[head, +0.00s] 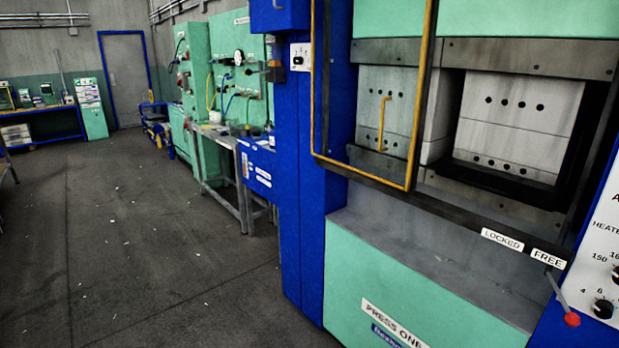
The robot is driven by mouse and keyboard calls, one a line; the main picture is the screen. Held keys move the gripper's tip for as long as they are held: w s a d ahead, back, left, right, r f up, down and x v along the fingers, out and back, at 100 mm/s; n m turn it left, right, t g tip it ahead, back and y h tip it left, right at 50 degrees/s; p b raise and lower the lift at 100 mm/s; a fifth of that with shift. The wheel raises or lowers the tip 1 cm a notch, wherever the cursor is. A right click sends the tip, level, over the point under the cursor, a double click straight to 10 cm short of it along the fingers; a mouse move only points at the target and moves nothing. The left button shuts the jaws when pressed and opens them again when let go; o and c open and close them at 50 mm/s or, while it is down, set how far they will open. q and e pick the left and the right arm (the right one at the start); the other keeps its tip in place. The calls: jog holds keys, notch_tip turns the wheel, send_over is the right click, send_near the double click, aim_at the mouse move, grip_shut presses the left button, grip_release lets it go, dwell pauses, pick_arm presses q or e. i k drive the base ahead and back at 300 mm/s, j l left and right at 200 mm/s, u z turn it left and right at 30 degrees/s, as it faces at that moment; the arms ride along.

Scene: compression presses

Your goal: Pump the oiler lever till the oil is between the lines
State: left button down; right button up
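I cannot make out with certainty an oiler, its oil or its two lines. A blue box (257,170) with white labels is fixed at the left side of the near press, and small dark items show at its top; it is too small to tell whether this is the oiler. A short lever with a red knob (572,319) hangs at the lower right of the press, below labels reading LOCKED and FREE. Neither of my grippers is in view.
The green and blue press (430,285), labelled PRESS ONE, fills the right side. Its yellow-framed guard (318,90) stands left of the opening. A control panel (604,250) is at the right edge. A metal bench (222,140) stands beyond.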

aim_at(249, 72)
jog(key=i+j+u, duration=0.25)
jog(key=i, duration=0.95)
jog(key=i+j+u, duration=0.15)
jog(key=i+u, duration=0.15)
jog(key=i, duration=0.9)
jog(key=i+l+u, duration=0.25)
jog(key=i, duration=0.95)
